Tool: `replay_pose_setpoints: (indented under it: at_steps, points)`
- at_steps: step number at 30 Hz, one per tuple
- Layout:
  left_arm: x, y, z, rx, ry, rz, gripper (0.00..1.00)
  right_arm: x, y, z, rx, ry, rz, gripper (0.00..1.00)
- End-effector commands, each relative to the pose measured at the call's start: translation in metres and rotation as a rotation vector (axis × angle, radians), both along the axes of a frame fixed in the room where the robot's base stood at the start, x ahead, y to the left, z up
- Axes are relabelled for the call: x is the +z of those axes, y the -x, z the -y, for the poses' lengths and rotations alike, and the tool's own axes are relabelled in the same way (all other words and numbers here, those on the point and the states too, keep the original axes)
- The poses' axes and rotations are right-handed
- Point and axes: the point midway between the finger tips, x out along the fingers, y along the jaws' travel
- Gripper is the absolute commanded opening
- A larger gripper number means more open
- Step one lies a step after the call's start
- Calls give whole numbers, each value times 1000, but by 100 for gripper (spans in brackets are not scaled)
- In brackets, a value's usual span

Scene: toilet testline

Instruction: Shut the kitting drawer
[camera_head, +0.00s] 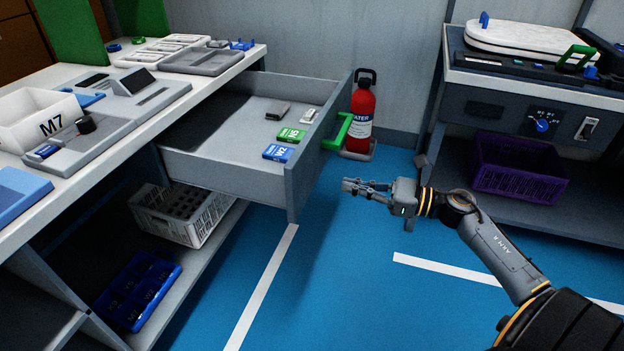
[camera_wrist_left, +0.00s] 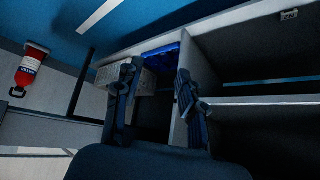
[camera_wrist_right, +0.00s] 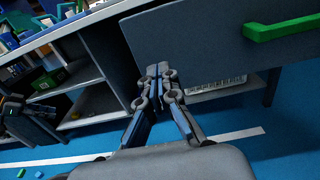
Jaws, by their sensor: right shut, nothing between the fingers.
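The grey kitting drawer (camera_head: 297,178) is pulled well out from under the white worktop in the head view. Its front panel carries a green handle (camera_head: 338,133). A green box (camera_head: 291,135), a blue box (camera_head: 278,153) and small grey items lie in it. My right gripper (camera_head: 352,187) is shut and empty, just right of the drawer front and apart from it. In the right wrist view its closed fingertips (camera_wrist_right: 158,72) overlap the drawer front (camera_wrist_right: 200,45), with the green handle (camera_wrist_right: 285,29) to the upper right. My left gripper (camera_wrist_left: 157,85) shows only in its wrist view, open and empty.
A red fire extinguisher (camera_head: 360,113) stands on the floor behind the handle. A white crate (camera_head: 188,213) and a blue bin (camera_head: 138,290) sit on the shelf below. A bench with a purple crate (camera_head: 518,168) stands at the right. The blue floor between is clear.

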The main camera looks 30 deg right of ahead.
Motion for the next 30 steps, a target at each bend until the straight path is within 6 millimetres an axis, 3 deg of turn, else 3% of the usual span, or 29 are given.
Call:
replay_pose_setpoints:
  at_steps: [6,12,30]
  points:
    - [4,-10,4,-4,12,55,40,1,-37,-31,0,-3,2,0]
    - [8,-16,6,-7,19,88,40,0,-60,-51,-1,-3,1,0]
    - [9,-18,7,-8,22,99,40,-1,-71,-60,-2,-4,-2,0]
